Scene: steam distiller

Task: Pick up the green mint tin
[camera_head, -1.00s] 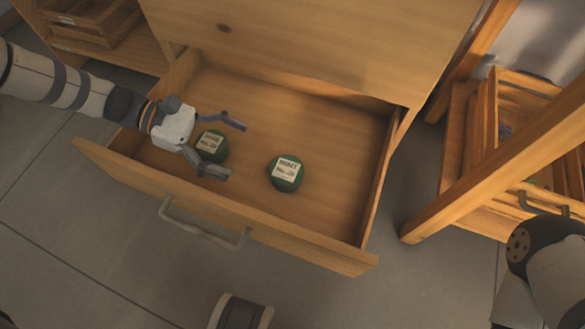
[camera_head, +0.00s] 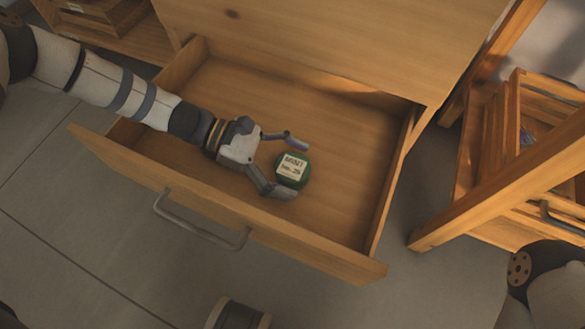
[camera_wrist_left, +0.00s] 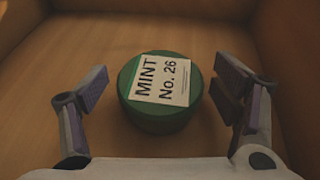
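A round green mint tin (camera_head: 293,184) sits in the open wooden drawer. Its white label reads "MINT No. 26" in the left wrist view, where the tin (camera_wrist_left: 155,112) is centred. My left gripper (camera_head: 290,168) is open, with one finger on each side of this tin. The left wrist view shows a gap between the tin and each finger of the gripper (camera_wrist_left: 160,90). The second green tin seen earlier is not visible now; my left wrist covers about where it was.
The drawer's front wall (camera_head: 140,174) with its metal handle (camera_head: 200,225) faces the grey floor. A wooden post (camera_head: 490,190) and crates stand at the right. The drawer's right part is clear.

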